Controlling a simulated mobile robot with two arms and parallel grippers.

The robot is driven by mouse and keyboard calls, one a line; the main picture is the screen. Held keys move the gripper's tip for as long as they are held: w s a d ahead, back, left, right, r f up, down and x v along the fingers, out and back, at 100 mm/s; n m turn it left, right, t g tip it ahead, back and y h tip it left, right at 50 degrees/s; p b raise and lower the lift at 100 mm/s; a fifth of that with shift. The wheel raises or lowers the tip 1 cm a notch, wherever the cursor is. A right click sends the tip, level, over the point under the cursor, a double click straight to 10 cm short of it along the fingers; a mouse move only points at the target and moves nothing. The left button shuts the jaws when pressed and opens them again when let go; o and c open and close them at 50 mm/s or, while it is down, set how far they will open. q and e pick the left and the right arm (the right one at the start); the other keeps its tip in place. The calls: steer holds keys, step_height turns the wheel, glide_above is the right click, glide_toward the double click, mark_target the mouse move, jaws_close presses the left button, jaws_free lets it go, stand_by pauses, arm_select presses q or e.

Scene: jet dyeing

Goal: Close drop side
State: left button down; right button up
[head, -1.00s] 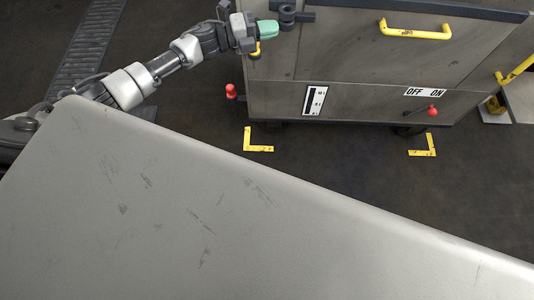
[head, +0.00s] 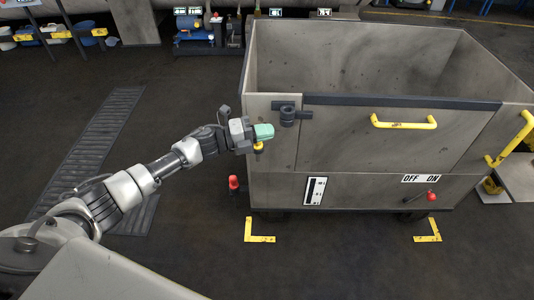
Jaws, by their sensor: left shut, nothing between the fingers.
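A grey open-topped cart (head: 274,180) stands ahead in the head view. Its drop side (head: 390,139) is the front panel with a dark top rail and a yellow handle (head: 403,122). The panel stands upright, level with the cart's front. A dark latch (head: 289,114) sits at the panel's upper left corner, with its bar reaching over toward the panel. My left gripper (head: 263,132), with green fingertips, is shut and empty, just left of and below the latch. A yellow knob (head: 258,147) shows just under the fingertips; contact cannot be told. My right gripper is out of view.
Red-knobbed levers show at the cart's lower left (head: 234,182) and lower right (head: 432,196). Yellow floor marks (head: 260,238) lie before the cart. A grey surface (head: 110,275) fills the near lower left. A floor grating (head: 95,150) lies left; open floor surrounds it.

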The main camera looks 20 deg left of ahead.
arm_select(q)
steer(key=v, duration=1)
step_height(320, 180, down, 16)
steer(key=s+n+t+y, duration=0.2)
steer(key=n+t+y, duration=0.2)
steer(key=n+y, duration=0.65)
steer(key=s+d+f+n+g+y, duration=0.1)
steer(key=s+f+n+g+y, duration=0.15)
steer(key=s+f+n, duration=0.5)
steer(key=s+d+f+n+g+y, duration=0.1)
steer(key=s+f+n+g, duration=0.2)
steer(key=s+f+n, duration=0.7)
steer(key=s+d+f+g, duration=0.35)
steer(key=s+f, duration=0.25)
steer(key=s, duration=0.4)
steer(key=s+d+f+g, duration=0.35)
steer(key=s+f, duration=0.25)
steer(key=s, duration=0.3)
steer(key=s+a+r+y+p, duration=0.1)
steer(key=s+a+r+p, duration=0.1)
steer(key=s+r+p, duration=0.5)
steer(key=s+g+p, duration=0.1)
steer(key=p, duration=0.4)
steer(key=shift+s+a+r, duration=0.2)
steer(key=shift+s+r, duration=0.05)
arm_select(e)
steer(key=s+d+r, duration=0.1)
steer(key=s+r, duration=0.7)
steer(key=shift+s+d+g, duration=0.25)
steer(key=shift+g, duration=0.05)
